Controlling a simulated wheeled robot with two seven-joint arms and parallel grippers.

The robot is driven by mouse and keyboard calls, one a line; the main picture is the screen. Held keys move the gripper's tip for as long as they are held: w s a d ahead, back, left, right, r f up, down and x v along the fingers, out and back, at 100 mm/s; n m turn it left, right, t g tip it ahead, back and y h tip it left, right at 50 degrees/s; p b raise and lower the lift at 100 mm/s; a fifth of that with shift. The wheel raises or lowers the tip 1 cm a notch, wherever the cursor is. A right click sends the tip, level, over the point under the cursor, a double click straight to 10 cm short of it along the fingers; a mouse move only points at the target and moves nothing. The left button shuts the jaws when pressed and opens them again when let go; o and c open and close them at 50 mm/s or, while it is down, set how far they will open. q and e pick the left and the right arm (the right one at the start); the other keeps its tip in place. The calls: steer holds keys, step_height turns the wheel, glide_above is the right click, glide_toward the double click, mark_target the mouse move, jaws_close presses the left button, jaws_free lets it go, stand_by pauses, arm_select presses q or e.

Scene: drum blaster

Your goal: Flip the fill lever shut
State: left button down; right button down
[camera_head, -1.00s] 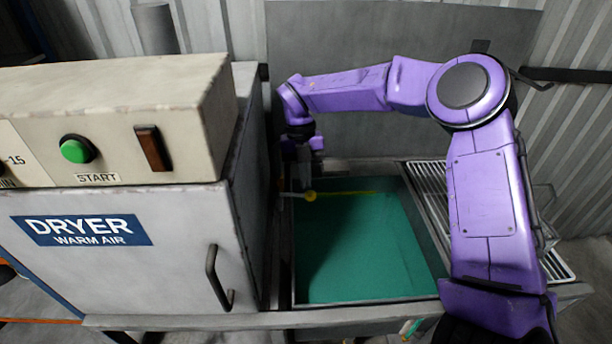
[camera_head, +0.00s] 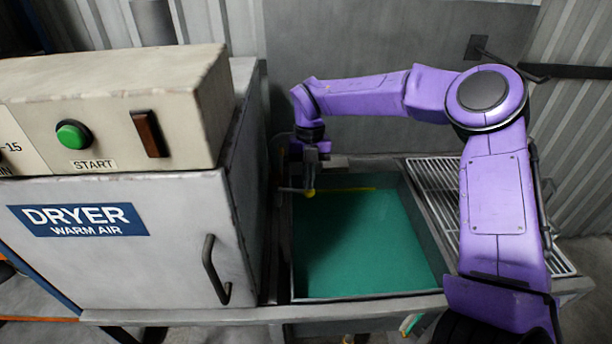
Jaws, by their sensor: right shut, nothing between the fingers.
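The fill lever (camera_head: 294,190) is a thin grey bar with a yellow ball end, at the back left corner of the basin (camera_head: 365,245) of green liquid. It points to the right, over the basin's back edge. My right gripper (camera_head: 309,184) hangs down just above and at the yellow ball end. It is shut and empty; I cannot tell whether it touches the lever. The lever's pivot is partly hidden near the dryer's side. My left gripper is not in view.
The white dryer (camera_head: 120,250) with a door handle (camera_head: 214,270) and green start button (camera_head: 73,134) stands close on the left. A yellow line (camera_head: 350,189) runs along the basin's back. A wire rack (camera_head: 440,190) lies right of the basin, partly behind my right arm.

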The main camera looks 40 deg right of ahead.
steer(key=shift+s+f, duration=0.15)
steer(key=r+p, duration=0.2)
steer(key=r, duration=0.1)
steer(key=r+p, duration=0.2)
steer(key=shift+a+r, duration=0.1)
steer(key=shift+a, duration=0.15)
steer(key=shift+w+d+r+b, duration=0.25)
steer(key=shift+r+b, duration=0.25)
steer(key=shift+b, duration=0.65)
steer(key=a+v, duration=0.1)
steer(key=v, duration=0.6)
steer(key=shift+d+r, duration=0.3)
steer(key=shift+r, duration=0.2)
